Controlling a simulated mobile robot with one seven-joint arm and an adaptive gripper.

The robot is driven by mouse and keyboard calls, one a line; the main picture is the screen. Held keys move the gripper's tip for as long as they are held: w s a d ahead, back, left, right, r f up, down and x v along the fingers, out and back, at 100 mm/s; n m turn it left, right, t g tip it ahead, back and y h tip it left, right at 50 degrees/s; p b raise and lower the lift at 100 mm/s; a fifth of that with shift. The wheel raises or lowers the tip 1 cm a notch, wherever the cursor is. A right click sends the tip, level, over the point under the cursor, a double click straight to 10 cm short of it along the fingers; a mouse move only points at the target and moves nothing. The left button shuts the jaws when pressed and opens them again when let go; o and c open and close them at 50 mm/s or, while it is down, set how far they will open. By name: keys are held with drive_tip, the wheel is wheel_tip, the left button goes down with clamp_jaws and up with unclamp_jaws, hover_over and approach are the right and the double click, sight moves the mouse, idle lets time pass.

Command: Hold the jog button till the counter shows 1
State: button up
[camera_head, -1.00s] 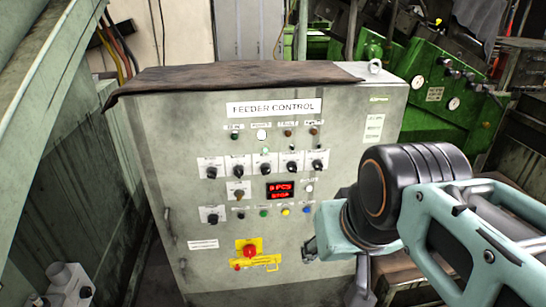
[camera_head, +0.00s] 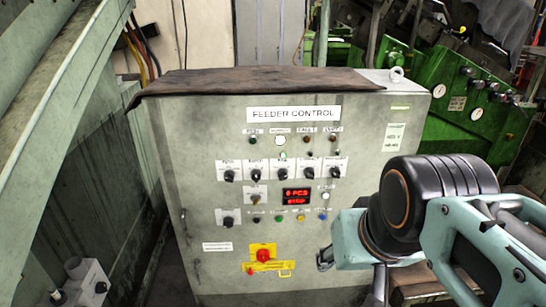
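The counter (camera_head: 296,195) is a small red-lit display on the grey feeder control cabinet (camera_head: 205,140). Its upper line looks like "0 PCS" and its lower line like "STOP". Below it is a row of small buttons: black (camera_head: 256,219), green (camera_head: 279,218), yellow (camera_head: 301,219) and blue (camera_head: 323,217). Their labels are too small to read surely, so I cannot tell which is jog. My arm comes in from the right, its teal end link beside the cabinet's lower right front. No button looks touched.
A red emergency stop (camera_head: 263,256) on a yellow plate is low on the cabinet. Several black selector knobs sit above the counter. A brown cloth (camera_head: 250,80) covers the cabinet top. A green machine (camera_head: 470,120) stands behind right. The area before the buttons looks clear.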

clamp_jaws()
idle(1.4)
